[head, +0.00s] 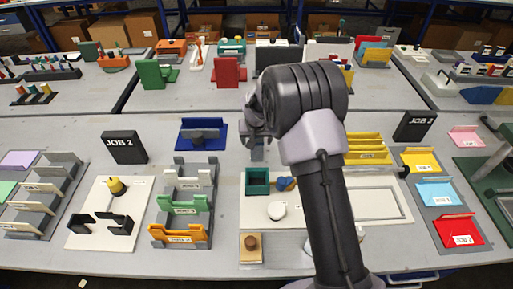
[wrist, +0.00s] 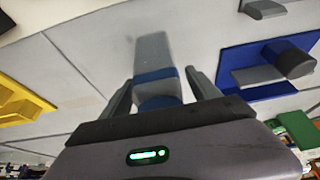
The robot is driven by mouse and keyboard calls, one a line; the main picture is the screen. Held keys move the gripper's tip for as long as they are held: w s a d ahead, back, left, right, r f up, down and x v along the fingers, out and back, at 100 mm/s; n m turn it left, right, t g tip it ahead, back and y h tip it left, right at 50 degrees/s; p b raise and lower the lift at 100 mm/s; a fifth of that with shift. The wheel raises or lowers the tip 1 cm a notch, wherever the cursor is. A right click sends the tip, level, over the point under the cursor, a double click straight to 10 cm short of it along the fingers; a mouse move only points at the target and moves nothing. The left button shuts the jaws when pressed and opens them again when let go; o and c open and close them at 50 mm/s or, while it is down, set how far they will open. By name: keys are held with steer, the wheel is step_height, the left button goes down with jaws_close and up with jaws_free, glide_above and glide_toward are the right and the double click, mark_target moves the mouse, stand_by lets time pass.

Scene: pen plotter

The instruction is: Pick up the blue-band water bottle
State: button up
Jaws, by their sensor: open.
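The blue-band water bottle (wrist: 152,52) shows in the wrist view as a grey body with a blue band around it near my gripper. My gripper (wrist: 160,80) is open, with one dark finger on each side of the banded part. A gap shows beside the fingers, and I cannot tell whether either one touches the bottle. In the head view my gripper (head: 257,125) is over the middle of the near table, partly hidden by my own arm. A small grey piece shows below it there; I cannot tell if it is the bottle.
A blue tray with a grey cylinder (head: 203,137) lies left of my gripper. A yellow rack (head: 366,147) stands to the right. A white board (head: 350,206) with a green box (head: 257,181) lies in front.

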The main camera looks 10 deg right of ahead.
steer(key=shift+r, duration=0.1)
jaws_close()
